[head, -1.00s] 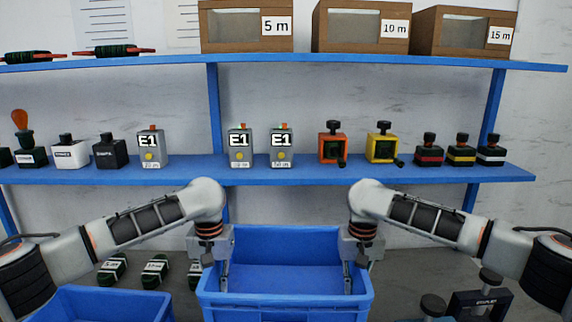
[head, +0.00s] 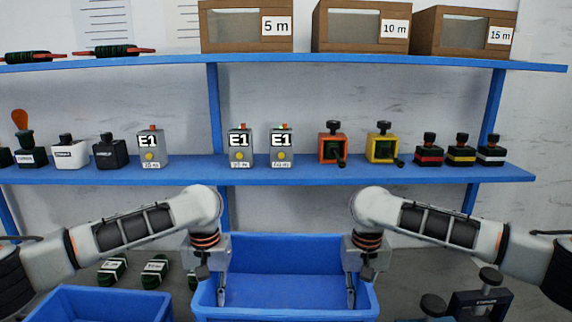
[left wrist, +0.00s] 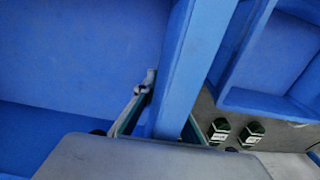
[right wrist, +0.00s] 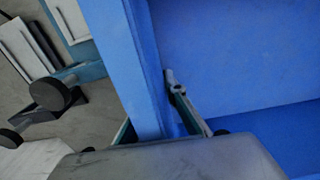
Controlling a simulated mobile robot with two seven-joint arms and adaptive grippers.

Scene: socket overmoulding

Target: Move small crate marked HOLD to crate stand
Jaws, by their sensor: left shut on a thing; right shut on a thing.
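A blue open crate (head: 285,268) is held between my two arms at the lower middle of the head view. It looks empty; no HOLD mark shows on the faces in view. My left gripper (head: 221,290) is shut on its left wall, one finger inside and one outside. The left wrist view shows that wall (left wrist: 190,70) between the fingers. My right gripper (head: 351,290) is shut on its right wall the same way, and the right wrist view shows this wall (right wrist: 140,70) between the fingers. I cannot make out a crate stand.
Another blue crate (head: 100,292) stands close at the lower left. Several dark green coils (head: 155,270) lie behind it. A dark device (head: 482,304) stands at the lower right. A blue shelf (head: 300,172) with stamps and grey E1 boxes runs behind the crate.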

